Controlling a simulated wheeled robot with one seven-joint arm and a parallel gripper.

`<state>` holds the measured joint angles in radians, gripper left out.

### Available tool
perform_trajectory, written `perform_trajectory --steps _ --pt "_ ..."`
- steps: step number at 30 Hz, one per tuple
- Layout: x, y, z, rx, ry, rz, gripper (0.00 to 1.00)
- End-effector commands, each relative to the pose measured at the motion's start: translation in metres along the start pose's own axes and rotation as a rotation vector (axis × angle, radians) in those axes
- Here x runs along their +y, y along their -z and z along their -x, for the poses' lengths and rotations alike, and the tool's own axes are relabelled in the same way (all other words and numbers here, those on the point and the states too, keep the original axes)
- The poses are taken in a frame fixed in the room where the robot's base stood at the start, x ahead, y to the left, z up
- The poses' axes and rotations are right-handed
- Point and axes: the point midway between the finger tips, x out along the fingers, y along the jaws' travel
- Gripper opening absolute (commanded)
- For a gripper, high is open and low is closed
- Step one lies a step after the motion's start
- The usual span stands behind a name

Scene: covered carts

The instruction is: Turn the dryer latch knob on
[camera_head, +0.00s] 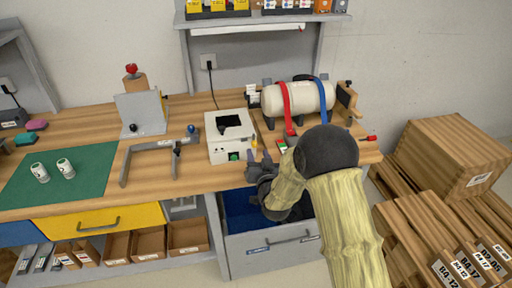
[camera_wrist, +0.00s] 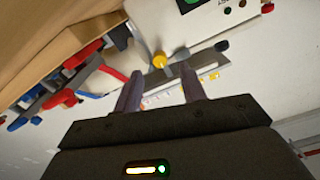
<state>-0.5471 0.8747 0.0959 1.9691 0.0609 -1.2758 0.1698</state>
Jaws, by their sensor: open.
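A white box-shaped unit (camera_head: 218,150) with a dark opening on top and a green button (camera_head: 234,156) on its front stands on the bench. A small yellow knob (camera_head: 254,142) shows at its right side; whether this is the dryer latch knob I cannot tell for sure. My gripper (camera_head: 261,158) is at the bench's front edge, just in front of the yellow knob. In the wrist view the yellow knob (camera_wrist: 159,60) appears between and beyond my open fingers (camera_wrist: 162,78), with no clear contact. The fingers hold nothing.
A white tank (camera_head: 303,97) with red and blue straps stands right of the unit. A grey bracket frame (camera_head: 130,163) lies to the left. An open drawer (camera_head: 270,245) with a blue inside is below my gripper. Wooden boxes and pallets (camera_head: 440,235) stand at right.

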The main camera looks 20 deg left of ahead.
Motion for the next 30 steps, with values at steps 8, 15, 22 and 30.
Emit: perform_trajectory --steps 8,15,22,30 --pt "0.000 0.001 -0.033 0.001 0.000 0.000 0.41" --pt "0.000 0.000 -0.038 -0.001 -0.001 0.000 0.41" --pt "0.000 0.000 -0.038 0.000 -0.001 0.000 0.23" --pt "0.000 0.000 -0.038 0.000 -0.001 0.001 0.00"
